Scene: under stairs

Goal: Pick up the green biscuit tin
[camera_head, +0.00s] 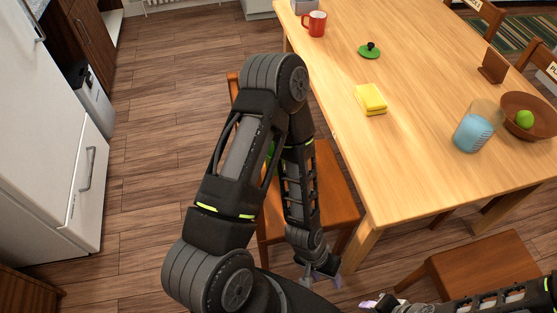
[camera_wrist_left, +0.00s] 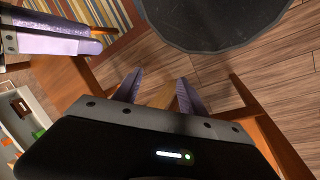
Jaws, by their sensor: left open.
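A small patch of green (camera_head: 270,151) shows behind my left arm, over the chair seat; most of it is hidden, and I cannot tell if it is the biscuit tin. My left gripper (camera_head: 322,277) hangs low beside the chair and the table's near corner. In the left wrist view its two purple fingers (camera_wrist_left: 160,92) are apart, with nothing between them. My right gripper (camera_head: 380,303) is at the bottom edge, and its purple fingers also show in the left wrist view (camera_wrist_left: 55,42); their gap is unclear.
The wooden table (camera_head: 420,160) bears a red mug (camera_head: 315,23), a green lid-like disc with a black knob (camera_head: 369,51), a yellow sponge-like block (camera_head: 371,98), a blue-filled glass (camera_head: 474,130) and a brown bowl (camera_head: 525,117). Chairs (camera_head: 335,190) stand close by. Floor is free at left.

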